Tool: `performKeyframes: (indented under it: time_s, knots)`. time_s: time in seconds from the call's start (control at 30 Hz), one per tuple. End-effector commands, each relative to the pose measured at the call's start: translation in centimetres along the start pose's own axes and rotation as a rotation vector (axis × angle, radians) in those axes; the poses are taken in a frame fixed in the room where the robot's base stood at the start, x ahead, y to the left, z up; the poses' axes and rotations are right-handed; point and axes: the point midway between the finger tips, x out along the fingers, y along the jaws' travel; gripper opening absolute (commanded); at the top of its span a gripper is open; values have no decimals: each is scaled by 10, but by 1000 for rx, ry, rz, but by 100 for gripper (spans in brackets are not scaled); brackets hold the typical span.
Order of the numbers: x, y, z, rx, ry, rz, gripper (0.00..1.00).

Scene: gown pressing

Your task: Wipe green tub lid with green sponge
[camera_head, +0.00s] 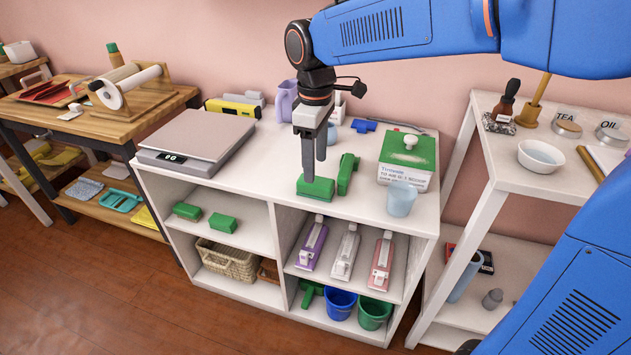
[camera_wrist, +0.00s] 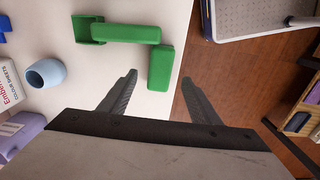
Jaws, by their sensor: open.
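A green block (camera_head: 316,188), which looks like the green sponge, lies on the white cabinet top near its front edge. It also shows in the wrist view (camera_wrist: 160,67), just beyond the fingertips. My gripper (camera_head: 314,165) points down over it with its fingers apart and nothing between them. In the wrist view my gripper (camera_wrist: 158,80) is open, its fingertips near the block's near end; I cannot tell whether they touch it. The green tub lid (camera_head: 420,151) with a white knob sits on a white labelled tub (camera_head: 402,179) to the right. The wrist view does not show the lid.
A green long-handled piece (camera_head: 347,173) lies close right of the block; the wrist view shows it too (camera_wrist: 125,33). A light blue cup (camera_head: 402,199) stands before the tub. A scale (camera_head: 198,140) is at left.

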Motion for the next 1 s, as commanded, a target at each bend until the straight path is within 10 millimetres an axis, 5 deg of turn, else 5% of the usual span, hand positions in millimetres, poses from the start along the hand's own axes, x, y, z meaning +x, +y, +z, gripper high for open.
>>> performKeyframes:
  time_s: [0.4, 0.87, 1.0]
  knots:
    - [58, 0, 0, 0, -1, -1, 57]
    - [68, 0, 0, 0, 0, 0, 57]
    - [68, 0, 0, 0, 0, 0, 28]
